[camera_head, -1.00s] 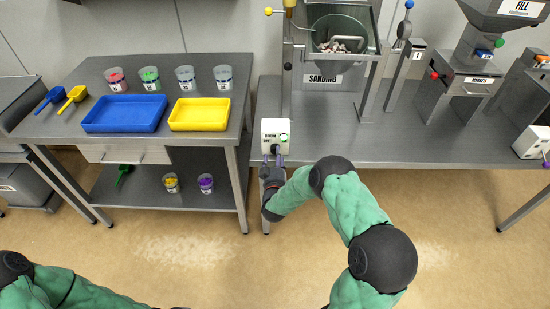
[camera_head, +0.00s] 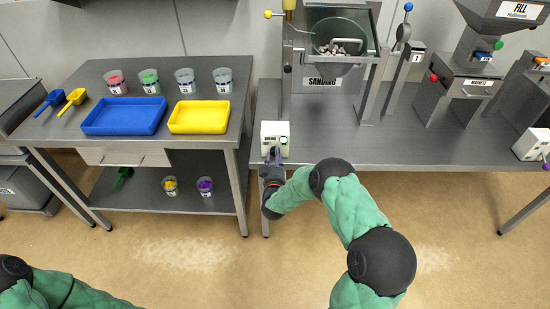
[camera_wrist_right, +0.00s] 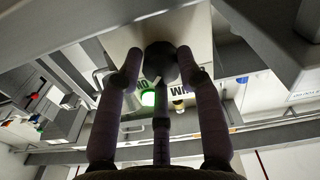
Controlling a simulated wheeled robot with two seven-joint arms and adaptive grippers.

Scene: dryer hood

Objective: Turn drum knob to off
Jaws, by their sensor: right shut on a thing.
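The drum control box (camera_head: 283,129) is a small white box at the front edge of the right-hand bench, with a green light on its face. Its knob (camera_wrist_right: 161,58) is dark and round in the right wrist view. My right gripper (camera_head: 273,155) is at the front of the box, with its fingers shut around the knob. The green light also shows in the wrist view (camera_wrist_right: 148,98). In the head view the gripper hides the knob, so I cannot read its setting. My left arm shows at the lower left, its gripper outside the picture.
The steel bench (camera_head: 330,150) carries the sanding drum (camera_head: 340,45) behind the box. Another white box (camera_head: 533,143) stands at the far right. The left table (camera_head: 60,130) holds a blue tray (camera_head: 124,115) and a yellow tray (camera_head: 199,115). The floor in front is clear.

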